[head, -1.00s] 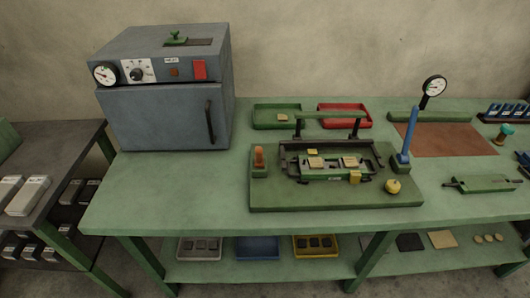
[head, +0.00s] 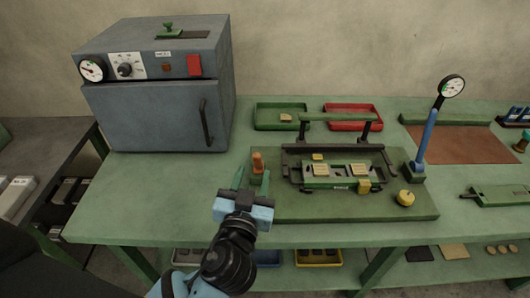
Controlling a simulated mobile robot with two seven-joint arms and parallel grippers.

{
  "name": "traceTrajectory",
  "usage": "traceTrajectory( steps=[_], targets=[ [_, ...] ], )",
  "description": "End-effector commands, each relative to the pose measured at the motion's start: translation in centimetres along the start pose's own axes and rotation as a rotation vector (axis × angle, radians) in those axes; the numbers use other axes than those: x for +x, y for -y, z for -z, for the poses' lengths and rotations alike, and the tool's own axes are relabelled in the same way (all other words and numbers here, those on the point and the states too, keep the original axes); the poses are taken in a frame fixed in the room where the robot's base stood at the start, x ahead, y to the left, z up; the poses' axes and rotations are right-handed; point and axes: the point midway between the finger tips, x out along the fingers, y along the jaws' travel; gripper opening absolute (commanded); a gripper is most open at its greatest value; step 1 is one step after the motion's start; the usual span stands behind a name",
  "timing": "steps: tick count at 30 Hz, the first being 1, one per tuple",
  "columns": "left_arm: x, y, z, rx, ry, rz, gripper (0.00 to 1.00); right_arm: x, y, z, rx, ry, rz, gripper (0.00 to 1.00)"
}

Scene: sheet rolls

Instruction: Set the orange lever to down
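The orange lever (head: 257,161) stands upright on a small green block at the left end of the green fixture board (head: 300,205). My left gripper (head: 251,180) is just in front of and below the lever in the head view. Its two green fingers are apart, with nothing seen between them. The finger tips reach up close to the lever's block; I cannot tell whether they touch it. My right gripper is not in view.
The fixture frame (head: 340,150) with a dark crossbar stands right of the lever. A blue lever (head: 427,137) and a yellow knob (head: 405,198) are farther right. A grey oven (head: 155,110) stands at the left. Green (head: 280,126) and red (head: 352,124) trays lie behind.

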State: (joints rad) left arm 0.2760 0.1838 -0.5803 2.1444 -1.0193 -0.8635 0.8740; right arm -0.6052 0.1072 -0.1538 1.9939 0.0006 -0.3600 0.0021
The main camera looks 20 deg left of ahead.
Motion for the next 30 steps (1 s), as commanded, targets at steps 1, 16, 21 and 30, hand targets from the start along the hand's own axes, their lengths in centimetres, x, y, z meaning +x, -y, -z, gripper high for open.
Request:
traceTrajectory(
  steps=[1,16,21,30],
  targets=[
    [0.2,0.0,0.1,0.001,-0.001,0.0,0.4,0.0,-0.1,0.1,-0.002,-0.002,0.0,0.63],
    [6.4,0.0,0.2,0.003,-0.002,-0.001,0.4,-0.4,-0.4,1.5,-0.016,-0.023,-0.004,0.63],
    [7.5,0.0,0.0,0.003,0.001,-0.001,0.4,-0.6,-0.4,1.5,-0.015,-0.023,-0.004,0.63],
    [7.8,0.0,-0.1,0.001,0.002,-0.002,0.4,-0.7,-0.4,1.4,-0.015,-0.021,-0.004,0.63]
  ],
)
